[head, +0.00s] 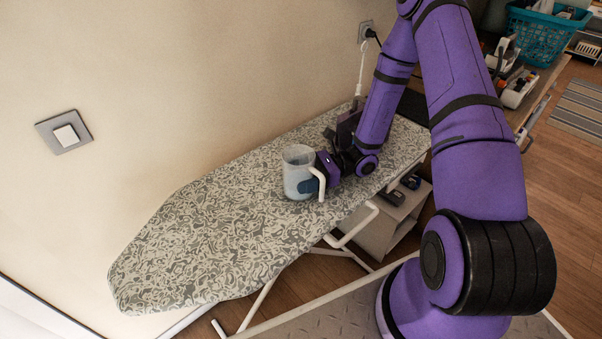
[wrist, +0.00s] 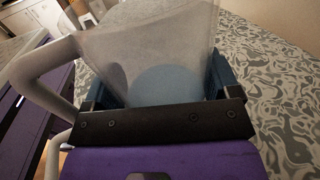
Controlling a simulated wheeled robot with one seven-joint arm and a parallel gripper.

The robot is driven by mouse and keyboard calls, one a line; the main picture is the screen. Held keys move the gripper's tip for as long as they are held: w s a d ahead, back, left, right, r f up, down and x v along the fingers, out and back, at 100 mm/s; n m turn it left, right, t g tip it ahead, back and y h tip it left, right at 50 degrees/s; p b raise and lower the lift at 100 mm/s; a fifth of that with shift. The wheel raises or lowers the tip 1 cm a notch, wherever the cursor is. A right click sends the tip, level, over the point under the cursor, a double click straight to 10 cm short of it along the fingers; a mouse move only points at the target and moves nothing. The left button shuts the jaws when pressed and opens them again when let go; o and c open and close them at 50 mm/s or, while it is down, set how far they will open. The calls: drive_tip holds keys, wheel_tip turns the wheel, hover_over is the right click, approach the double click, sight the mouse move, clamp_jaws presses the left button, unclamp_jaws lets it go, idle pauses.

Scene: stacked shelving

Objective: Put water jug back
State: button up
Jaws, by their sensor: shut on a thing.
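The water jug (head: 298,166) is a pale, translucent jug with a white handle. The water level inside is hard to make out.
The left part of the ironing board is bare. A wall with a light switch (head: 65,134) runs behind it. A low grey shelf (head: 375,235) with dark items stands under the board. A teal basket (head: 541,35) sits at the upper right.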

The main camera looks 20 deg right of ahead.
drive_tip(key=shift+f, duration=0.2)
drive_tip(key=o, duration=1.2)
drive_tip(key=shift+c, duration=0.2)
drive_tip(key=shift+d+r, duration=0.1)
drive_tip(key=shift+r, duration=0.05)
drive_tip(key=d, duration=0.7)
drive_tip(key=s+d, duration=0.1)
drive_tip(key=d, duration=0.3)
drive_tip(key=shift+d, duration=0.35)
